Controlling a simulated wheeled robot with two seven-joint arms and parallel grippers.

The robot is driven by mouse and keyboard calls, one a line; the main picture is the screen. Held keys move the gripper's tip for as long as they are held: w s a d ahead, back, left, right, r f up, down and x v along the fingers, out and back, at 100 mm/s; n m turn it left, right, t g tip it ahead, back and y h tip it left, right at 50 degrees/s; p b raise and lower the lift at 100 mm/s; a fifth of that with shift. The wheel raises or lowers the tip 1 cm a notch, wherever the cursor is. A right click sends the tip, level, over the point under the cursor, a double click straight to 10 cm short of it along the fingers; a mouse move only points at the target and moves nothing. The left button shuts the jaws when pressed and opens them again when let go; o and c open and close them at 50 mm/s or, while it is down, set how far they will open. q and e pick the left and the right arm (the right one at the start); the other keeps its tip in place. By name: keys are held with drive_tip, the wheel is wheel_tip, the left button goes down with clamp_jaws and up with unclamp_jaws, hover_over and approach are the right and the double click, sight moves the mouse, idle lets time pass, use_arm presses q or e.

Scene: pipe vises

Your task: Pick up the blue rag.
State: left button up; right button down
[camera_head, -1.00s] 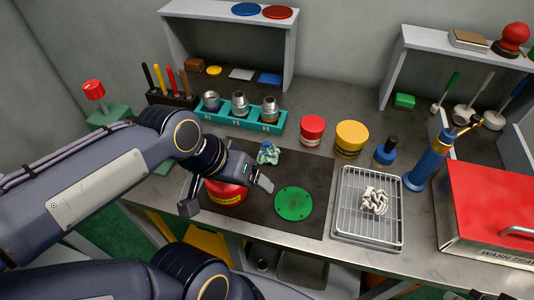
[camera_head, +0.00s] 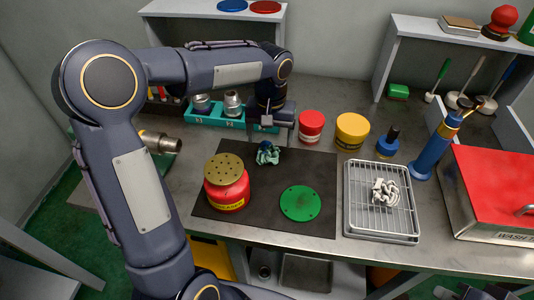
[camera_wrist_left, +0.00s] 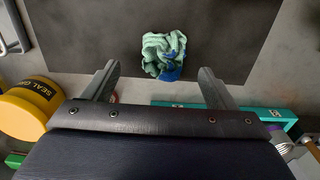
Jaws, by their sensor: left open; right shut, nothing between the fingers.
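A crumpled teal-green rag with blue patches (camera_head: 268,154) lies on the dark mat (camera_head: 318,165), near its back edge. It also shows in the left wrist view (camera_wrist_left: 163,50), with its blue part on the near side. My left gripper (camera_head: 280,136) is open and empty, just behind and above the rag, with its fingers pointing down. In the left wrist view the two fingers (camera_wrist_left: 159,69) stand apart, and the rag appears beyond and between their tips, with no visible contact.
A red can with a perforated lid (camera_head: 227,183) and a green disc (camera_head: 300,203) are on the mat. A teal holder (camera_head: 205,119) with metal fittings stands behind. Red (camera_head: 311,127) and yellow (camera_head: 352,131) tubs stand right. A white rag (camera_head: 384,191) lies on a wire rack (camera_head: 379,226).

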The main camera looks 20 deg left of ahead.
sight(269, 150)
use_arm(q)
drive_tip(key=f, duration=0.5)
drive_tip(key=shift+w+a+f, duration=0.15)
drive_tip(key=shift+a+f, duration=0.1)
drive_tip(key=shift+f, duration=0.05)
drive_tip(key=c, duration=1.1)
drive_tip(key=shift+c, duration=0.6)
drive_tip(key=shift+r, duration=0.15)
